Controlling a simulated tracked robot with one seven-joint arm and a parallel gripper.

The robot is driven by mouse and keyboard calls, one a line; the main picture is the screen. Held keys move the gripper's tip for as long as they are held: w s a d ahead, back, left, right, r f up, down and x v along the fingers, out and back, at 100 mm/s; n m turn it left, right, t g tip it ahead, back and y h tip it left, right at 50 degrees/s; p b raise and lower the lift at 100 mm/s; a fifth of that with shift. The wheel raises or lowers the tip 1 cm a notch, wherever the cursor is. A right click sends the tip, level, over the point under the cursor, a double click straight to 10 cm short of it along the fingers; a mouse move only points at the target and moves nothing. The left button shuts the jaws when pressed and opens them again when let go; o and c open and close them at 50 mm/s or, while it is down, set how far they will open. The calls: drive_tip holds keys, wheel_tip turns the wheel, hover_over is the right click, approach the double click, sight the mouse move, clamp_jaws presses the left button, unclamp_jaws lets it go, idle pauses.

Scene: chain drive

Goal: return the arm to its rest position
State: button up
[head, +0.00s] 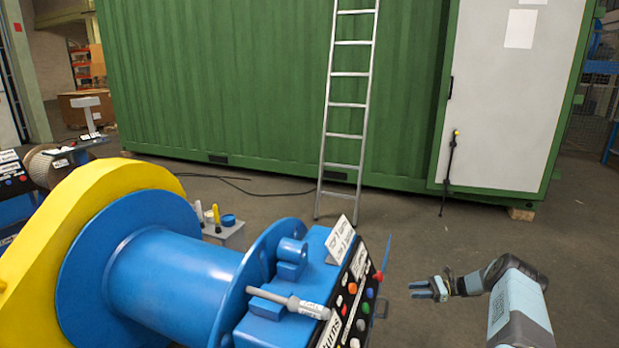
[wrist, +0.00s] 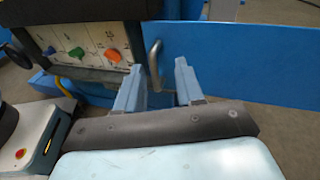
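My gripper (head: 413,290) is at the lower right of the head view, at the end of my grey and light-blue arm. Its blue fingers point left, towards the control panel (head: 350,300) of the blue drum machine, with open floor between. In the wrist view my gripper (wrist: 160,66) shows two blue fingers standing apart, with nothing held between them. A bent metal handle (wrist: 154,66) shows behind the gap between the fingers.
The blue drum (head: 170,285) with its yellow housing (head: 95,215) fills the lower left. A grey lever (head: 290,302) sticks out beside the panel. A ladder (head: 345,105) leans on the green container (head: 230,80). The floor (head: 480,230) behind my arm is clear.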

drive_tip(key=w+a+r+n+g+h, duration=0.1)
drive_tip(key=a+r+n+g+h, duration=0.2)
drive_tip(key=r, duration=1)
drive_tip(key=w+a+r+n+h, duration=0.1)
drive_tip(key=a+r+n+h, duration=0.35)
drive_tip(key=r, duration=0.85)
drive_tip(key=s+a+r+n+h, duration=0.15)
drive_tip(key=s+a+r, duration=0.35)
drive_tip(key=r, duration=0.5)
drive_tip(key=s+a+r+n+h, duration=0.15)
drive_tip(key=s+a+r, duration=0.35)
drive_tip(key=r, duration=0.5)
drive_tip(key=s+a+r+n+t+h, duration=0.2)
drive_tip(key=s+r, duration=0.5)
drive_tip(key=s, duration=0.4)
drive_tip(key=s+a+r+n+t+h, duration=0.1)
drive_tip(key=s+a+r+n+h, duration=0.1)
drive_tip(key=s+r, duration=0.6)
drive_tip(key=s+f+n+t+h, duration=0.1)
drive_tip(key=s+n+t, duration=0.1)
drive_tip(key=s, duration=0.9)
drive_tip(key=s+f+n+t+h, duration=0.1)
drive_tip(key=s+t, duration=0.1)
drive_tip(key=s, duration=0.9)
drive_tip(key=shift+s+d+f+n, duration=0.2)
drive_tip(key=shift+d+f+n, duration=0.15)
drive_tip(key=shift+d, duration=0.1)
